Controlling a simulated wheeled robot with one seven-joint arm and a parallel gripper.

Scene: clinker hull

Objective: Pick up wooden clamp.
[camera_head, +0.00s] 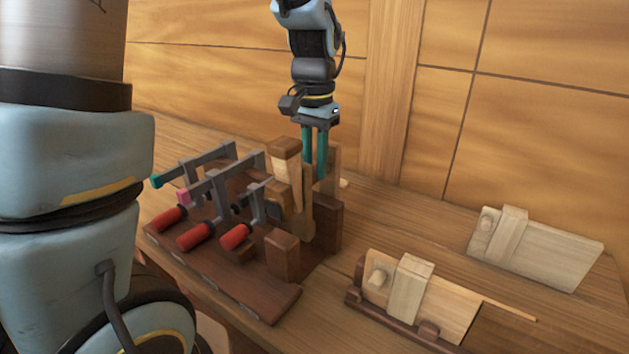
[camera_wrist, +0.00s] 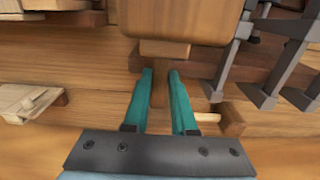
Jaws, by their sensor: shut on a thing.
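The wooden clamp (camera_head: 308,215) stands upright in the dark brown wooden rack (camera_head: 262,300) on the bench. My gripper (camera_head: 316,178) reaches down from above, with its two teal fingers around a wooden part of the clamp. In the wrist view, the fingers of my gripper (camera_wrist: 160,76) are closed on a narrow brown wooden piece between them. A larger brown block (camera_wrist: 180,18) is just beyond the fingertips. The clamp's lower end is partly hidden by the rack's blocks, and I cannot tell whether it is clear of the rack.
Several grey metal clamps with red handles (camera_head: 195,236) stand close on the left of the rack. A pale wooden piece on a brown base (camera_head: 448,305) lies to the right. Another pale board (camera_head: 550,255) lies behind it. The panelled wall (camera_head: 540,130) stands behind the bench.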

